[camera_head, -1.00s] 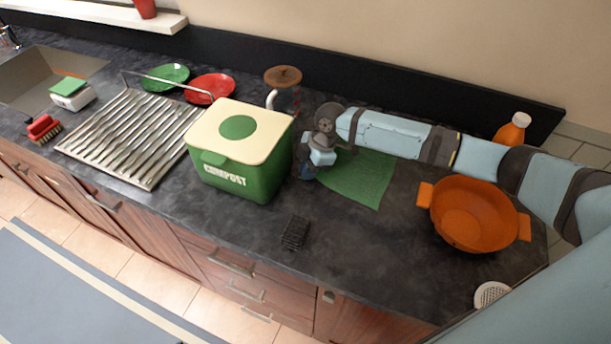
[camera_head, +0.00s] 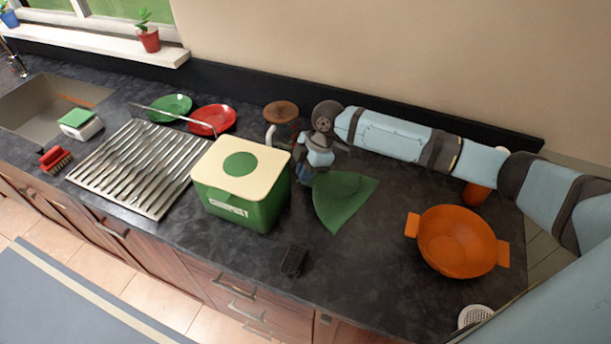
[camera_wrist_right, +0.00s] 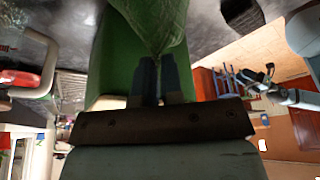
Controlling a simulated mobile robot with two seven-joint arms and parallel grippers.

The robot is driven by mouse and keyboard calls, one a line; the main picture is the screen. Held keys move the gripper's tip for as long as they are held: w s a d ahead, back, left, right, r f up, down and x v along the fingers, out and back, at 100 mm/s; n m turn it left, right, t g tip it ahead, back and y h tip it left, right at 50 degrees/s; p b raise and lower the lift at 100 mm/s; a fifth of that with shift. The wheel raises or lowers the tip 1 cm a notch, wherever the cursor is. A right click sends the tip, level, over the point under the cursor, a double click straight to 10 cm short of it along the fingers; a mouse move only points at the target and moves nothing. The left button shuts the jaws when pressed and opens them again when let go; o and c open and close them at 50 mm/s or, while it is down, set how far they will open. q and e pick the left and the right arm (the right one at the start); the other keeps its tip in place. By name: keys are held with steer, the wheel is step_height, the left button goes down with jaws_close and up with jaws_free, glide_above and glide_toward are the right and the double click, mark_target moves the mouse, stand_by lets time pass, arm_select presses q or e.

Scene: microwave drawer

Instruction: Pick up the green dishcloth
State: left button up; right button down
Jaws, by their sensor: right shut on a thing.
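The green dishcloth (camera_head: 341,203) is bunched and partly raised at its upper left corner, draped beside the compost bin. My right gripper (camera_head: 305,177) is at that corner, just right of the bin. In the right wrist view my right gripper (camera_wrist_right: 159,78) is shut on the green dishcloth (camera_wrist_right: 150,22), which is pinched into folds between the fingertips. My left gripper is not in view.
The green compost bin (camera_head: 247,210) with a cream lid stands left of the gripper. A small black item (camera_head: 293,260) lies in front. A metal dish rack (camera_head: 135,165) is farther left.

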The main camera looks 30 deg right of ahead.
step_height(320, 180, up, 27)
stand_by(0.8)
